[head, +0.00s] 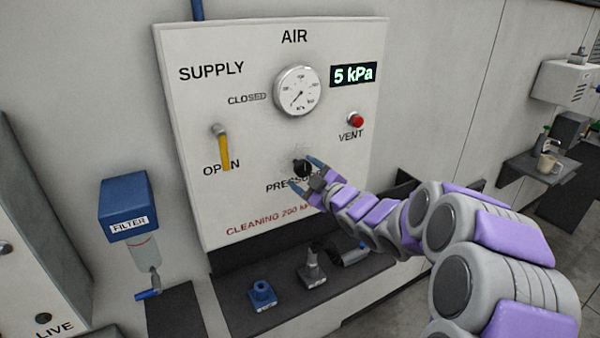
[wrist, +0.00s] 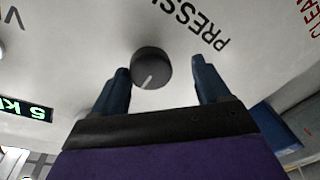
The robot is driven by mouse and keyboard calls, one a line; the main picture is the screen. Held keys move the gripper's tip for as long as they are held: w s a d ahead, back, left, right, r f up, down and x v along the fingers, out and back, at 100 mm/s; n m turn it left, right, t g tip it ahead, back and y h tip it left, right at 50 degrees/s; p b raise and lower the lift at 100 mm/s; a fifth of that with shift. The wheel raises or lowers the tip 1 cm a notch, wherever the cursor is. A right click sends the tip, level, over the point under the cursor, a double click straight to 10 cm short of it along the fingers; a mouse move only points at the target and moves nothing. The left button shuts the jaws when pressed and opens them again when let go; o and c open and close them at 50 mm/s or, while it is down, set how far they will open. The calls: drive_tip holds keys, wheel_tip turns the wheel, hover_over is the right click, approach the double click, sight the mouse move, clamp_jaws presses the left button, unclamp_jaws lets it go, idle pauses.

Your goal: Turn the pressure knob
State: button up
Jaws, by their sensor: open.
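The pressure knob (head: 301,168) is a small dark round knob on the white air panel (head: 200,110), above the partly covered PRESSURE label. In the wrist view the knob (wrist: 151,67) shows a pale pointer line on its face. My gripper (head: 304,172) is open at the panel, its blue fingers to either side of the knob in the head view. In the wrist view my gripper (wrist: 162,75) has the knob ahead between its fingertips, nearer the left finger. I cannot tell whether that finger touches it. The display (head: 353,75) reads 5 kPa, and the round gauge (head: 298,91) needle points lower left.
A yellow supply lever (head: 224,152) hangs down toward OPEN. A red vent button (head: 355,120) is at the right. A blue filter (head: 128,205) hangs left of the panel. A dark shelf (head: 235,312) below holds a blue fitting (head: 262,294) and a grey fitting (head: 312,268).

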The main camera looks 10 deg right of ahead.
drive_tip(key=shift+w+a, duration=0.25)
drive_tip(key=shift+w, duration=0.4)
drive_tip(key=shift+w+d, duration=0.1)
drive_tip(key=shift+w, duration=0.2)
drive_tip(key=shift+w+d, duration=0.4)
drive_tip(key=shift+d, duration=0.35)
drive_tip(key=shift+a, duration=0.6)
drive_tip(key=shift+c, duration=0.4)
drive_tip(key=shift+a, duration=0.25)
drive_tip(key=shift+c, duration=2.3)
drive_tip(key=shift+d, duration=0.35)
drive_tip(key=c, duration=0.3)
drive_tip(key=shift+a, duration=0.1)
drive_tip(key=shift+c, duration=0.9)
